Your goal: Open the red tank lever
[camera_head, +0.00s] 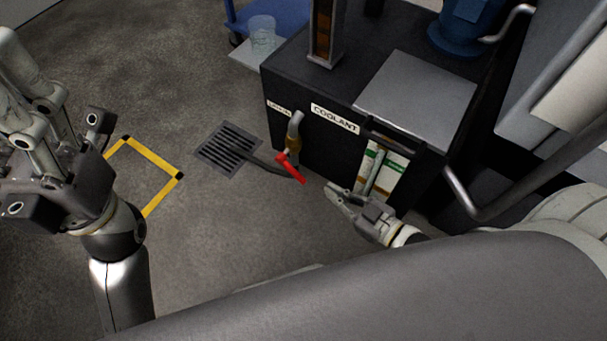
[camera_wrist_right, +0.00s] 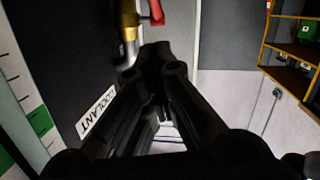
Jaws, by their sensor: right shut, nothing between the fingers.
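The red lever (camera_head: 291,168) sits on a brass valve (camera_head: 293,143) below a bent pipe on the front of the black coolant tank (camera_head: 350,155). It slants down and to the right. My right gripper (camera_head: 332,190) is shut and empty, a little right of and below the lever, apart from it. In the right wrist view, my shut fingers (camera_wrist_right: 160,62) point toward the lever (camera_wrist_right: 156,12) and brass valve (camera_wrist_right: 130,16), which are cut off by the top edge. My left gripper (camera_head: 60,170) is at the left, far from the tank; its finger opening is unclear.
A floor drain grate (camera_head: 229,147) lies left of the valve, with a dark hose beside it. A yellow floor marking (camera_head: 155,160) is further left. A blue cart (camera_head: 278,18) stands behind. A level gauge (camera_head: 383,172) is on the tank front near my right gripper.

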